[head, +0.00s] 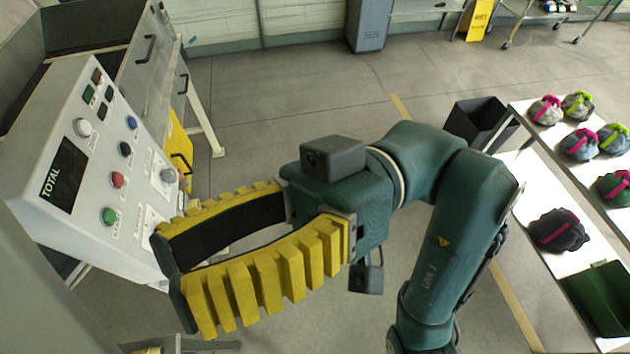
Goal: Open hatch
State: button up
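A grey machine (135,75) stands at the upper left. Its side has a panel with a black bar handle (147,50) and another dark handle (183,84) to the right and lower. A yellow panel (176,140) with a black handle (181,163) sits lower, partly behind the control box. I cannot tell which of these is the hatch; no panel looks clearly open. My gripper (172,275) has two yellow ribbed fingers, spread apart and empty. It points left, in front of the control box's lower right edge; contact cannot be told.
The control box (100,155) carries buttons, knobs and a dark "TOTAL" display (64,174). On the right, a white table (535,185) holds several colourful bags (558,230) and a green bin (600,300). A black bin (478,122) stands beside it. Open floor (290,90) lies behind my arm.

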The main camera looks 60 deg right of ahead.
jog(key=b+v, duration=0.3)
jog(key=v, duration=1)
jog(key=shift+b, duration=0.4)
jog(key=shift+s+f+b, duration=0.1)
jog(key=shift+b, duration=0.25)
dwell(0.5)
